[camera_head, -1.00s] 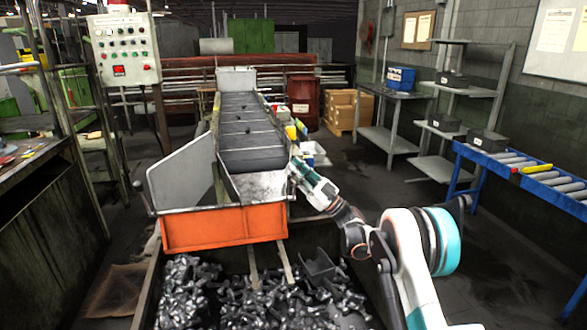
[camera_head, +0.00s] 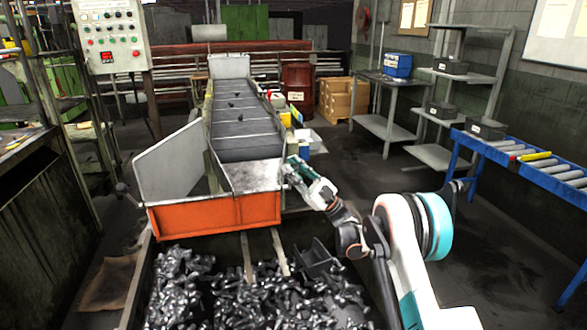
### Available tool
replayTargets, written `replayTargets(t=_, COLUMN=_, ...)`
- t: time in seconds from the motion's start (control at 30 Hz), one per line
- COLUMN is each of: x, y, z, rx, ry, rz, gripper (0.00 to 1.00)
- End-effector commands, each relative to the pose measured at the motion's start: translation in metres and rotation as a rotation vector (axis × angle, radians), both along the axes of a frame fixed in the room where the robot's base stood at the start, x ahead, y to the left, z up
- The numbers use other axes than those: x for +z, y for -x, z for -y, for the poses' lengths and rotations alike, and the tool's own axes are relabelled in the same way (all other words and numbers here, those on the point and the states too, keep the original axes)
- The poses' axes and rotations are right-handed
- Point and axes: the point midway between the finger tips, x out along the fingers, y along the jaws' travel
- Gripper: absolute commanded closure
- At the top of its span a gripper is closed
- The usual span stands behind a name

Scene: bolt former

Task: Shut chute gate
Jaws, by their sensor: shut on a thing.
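The chute (camera_head: 255,176) comes down the middle of the head view and ends in an orange front panel (camera_head: 215,215). A tall grey side plate (camera_head: 170,165) flares out on its left. I cannot tell for sure which part is the gate. My gripper (camera_head: 288,167) is at the right edge of the chute's lower end, just above the orange panel's right corner. It is shut on a part there. The fingertips and the held part are small and largely hidden by the gripper body.
A dark bin (camera_head: 225,295) full of loose bolts lies below the chute. A control box (camera_head: 108,37) stands at the upper left. A blue roller conveyor (camera_head: 525,160) and grey shelves (camera_head: 450,110) are on the right. The floor between them and the chute is clear.

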Motion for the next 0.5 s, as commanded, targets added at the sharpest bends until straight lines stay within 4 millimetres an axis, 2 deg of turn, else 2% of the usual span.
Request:
replayTargets(t=0.07, x=-0.0035, y=0.0023, z=0.0001, rx=0.003, ry=0.004, rz=0.004, gripper=1.0)
replayTargets(t=0.1, x=-0.0037, y=0.0025, z=0.0001, rx=0.003, ry=0.004, rz=0.005, gripper=0.78)
replayTargets(t=0.2, x=-0.0036, y=0.0024, z=-0.0001, rx=0.003, ry=0.004, rz=0.004, gripper=0.59)
replayTargets(t=0.5, x=-0.0023, y=0.0014, z=-0.0001, rx=0.003, ry=0.002, rz=0.003, gripper=0.59)
